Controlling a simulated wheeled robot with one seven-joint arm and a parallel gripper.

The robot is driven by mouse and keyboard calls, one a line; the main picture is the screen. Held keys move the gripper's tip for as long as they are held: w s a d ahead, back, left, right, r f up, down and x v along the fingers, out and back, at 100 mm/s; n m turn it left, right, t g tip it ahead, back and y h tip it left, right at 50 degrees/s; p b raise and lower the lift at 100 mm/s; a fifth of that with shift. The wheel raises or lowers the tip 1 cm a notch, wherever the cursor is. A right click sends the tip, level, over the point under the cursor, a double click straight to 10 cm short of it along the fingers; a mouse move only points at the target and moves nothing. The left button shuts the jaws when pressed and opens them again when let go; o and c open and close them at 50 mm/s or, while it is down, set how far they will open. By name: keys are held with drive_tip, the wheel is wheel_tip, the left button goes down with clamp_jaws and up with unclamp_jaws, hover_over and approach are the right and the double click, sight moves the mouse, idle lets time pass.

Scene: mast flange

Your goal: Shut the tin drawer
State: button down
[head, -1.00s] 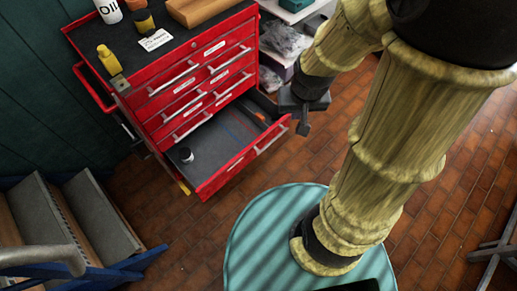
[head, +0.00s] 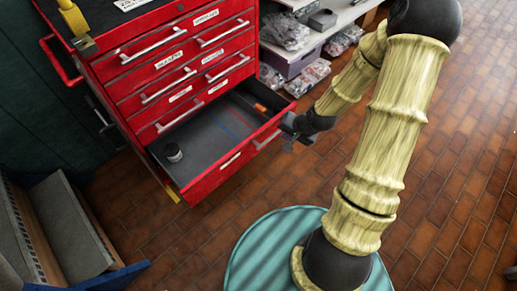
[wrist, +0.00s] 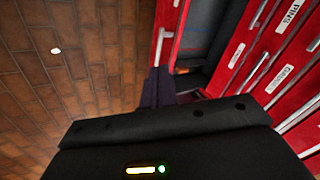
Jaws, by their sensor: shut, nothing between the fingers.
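The open drawer (head: 222,172) is the low one of a red tool cabinet and is pulled well out. Its red front has a silver handle and a small label too small to read. A small dark round tin with a pale top (head: 173,152) stands inside near the left. My gripper (head: 291,143) is shut and empty at the right end of the drawer front. In the wrist view the shut fingers (wrist: 157,85) point at the front's end beside the handle (wrist: 160,45). I cannot tell whether they touch it.
The cabinet's upper drawers (head: 160,55) are shut. A white shelf with bagged parts (head: 285,32) stands to the right of the cabinet. Grey steps (head: 70,230) are at the lower left. The brick floor (head: 450,170) on the right is clear.

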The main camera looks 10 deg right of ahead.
sight(254, 138)
drive_tip(key=w+f+m+t+y+b, duration=0.2)
drive_tip(key=w+f+m+b, duration=0.2)
drive_tip(key=f+b, duration=0.5)
wheel_tip(254, 138, down, 5)
drive_tip(key=shift+a+r+t, duration=0.2)
drive_tip(key=shift+a+t, duration=0.05)
drive_tip(key=shift+t, duration=0.15)
drive_tip(key=shift+w, duration=0.1)
drive_tip(key=b+x, duration=0.3)
drive_tip(key=x, duration=0.7)
drive_tip(key=shift+a+b, duration=0.1)
drive_tip(key=shift+b, duration=0.3)
drive_tip(key=w+a+b, duration=0.1)
drive_tip(key=w+a, duration=0.1)
drive_tip(key=shift+w, duration=0.3)
drive_tip(key=shift+w+a, duration=0.2)
drive_tip(key=shift+w, duration=0.15)
drive_tip(key=shift+r, duration=0.1)
